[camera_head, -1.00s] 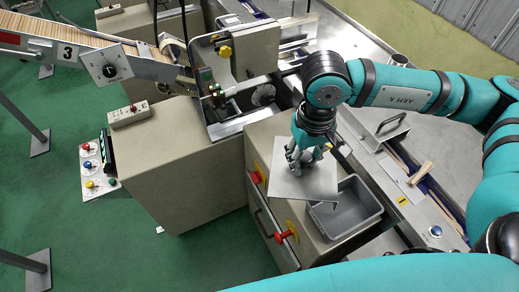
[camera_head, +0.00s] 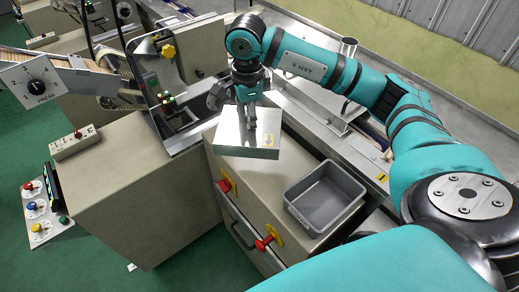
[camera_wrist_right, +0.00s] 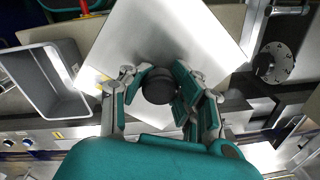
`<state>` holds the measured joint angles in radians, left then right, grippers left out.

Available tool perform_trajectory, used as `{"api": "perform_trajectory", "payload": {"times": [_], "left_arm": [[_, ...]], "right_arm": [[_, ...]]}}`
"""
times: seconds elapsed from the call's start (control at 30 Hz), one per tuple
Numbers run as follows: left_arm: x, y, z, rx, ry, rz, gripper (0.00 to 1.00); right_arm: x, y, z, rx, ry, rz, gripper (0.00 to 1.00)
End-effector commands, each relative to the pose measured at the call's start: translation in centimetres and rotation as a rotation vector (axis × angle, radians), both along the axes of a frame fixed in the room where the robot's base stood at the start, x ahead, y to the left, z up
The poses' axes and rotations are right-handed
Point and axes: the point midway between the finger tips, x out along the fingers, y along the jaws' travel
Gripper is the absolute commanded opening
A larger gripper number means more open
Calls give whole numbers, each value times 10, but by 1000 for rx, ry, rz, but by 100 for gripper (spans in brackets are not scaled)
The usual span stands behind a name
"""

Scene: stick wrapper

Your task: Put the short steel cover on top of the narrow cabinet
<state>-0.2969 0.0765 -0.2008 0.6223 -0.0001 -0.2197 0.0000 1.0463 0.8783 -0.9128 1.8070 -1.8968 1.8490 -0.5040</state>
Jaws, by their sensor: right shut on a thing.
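The short steel cover (camera_head: 231,140) is a shiny square box-like plate with a small yellow label. My right gripper (camera_head: 248,112) is shut on its top and holds it over the back part of the narrow cabinet (camera_head: 285,226). In the right wrist view the cover (camera_wrist_right: 170,35) fills the upper middle, and the gripper's fingers (camera_wrist_right: 160,90) close around a dark round knob on it. I cannot tell whether the cover touches the cabinet top. My left gripper is not in view.
A grey bin (camera_head: 325,197) stands on the cabinet top, right of the cover. Red knobs (camera_head: 264,243) stick out of the cabinet's front. A larger beige cabinet (camera_head: 140,190) stands to the left. A conveyor rail (camera_head: 345,150) runs behind.

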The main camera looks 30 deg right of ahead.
Motion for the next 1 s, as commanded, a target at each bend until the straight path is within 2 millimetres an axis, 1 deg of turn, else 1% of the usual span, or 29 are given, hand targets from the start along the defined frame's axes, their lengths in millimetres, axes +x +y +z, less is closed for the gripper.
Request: {"api": "perform_trajectory", "payload": {"times": [0.03, 0.1, 0.2, 0.33, 0.47, 0.6, 0.73, 1.0], "left_arm": [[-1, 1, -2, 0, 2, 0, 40], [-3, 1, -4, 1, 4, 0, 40], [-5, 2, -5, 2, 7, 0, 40], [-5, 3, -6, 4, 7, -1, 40], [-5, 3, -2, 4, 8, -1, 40], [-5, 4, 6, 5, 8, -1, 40], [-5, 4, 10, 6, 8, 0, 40], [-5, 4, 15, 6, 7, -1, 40]], "right_arm": [[7, -9, -1, 0, -4, -140, 0], [13, -20, -2, -3, -8, -322, 0], [19, -33, -3, -9, -12, -541, 0], [24, -45, -4, -14, -16, -721, 0], [25, -49, -14, -17, -15, -793, 0], [24, -49, -38, -19, -12, -800, 0], [24, -49, -57, -17, -14, -798, 0], [24, -49, -77, -17, -16, -797, 0]]}}
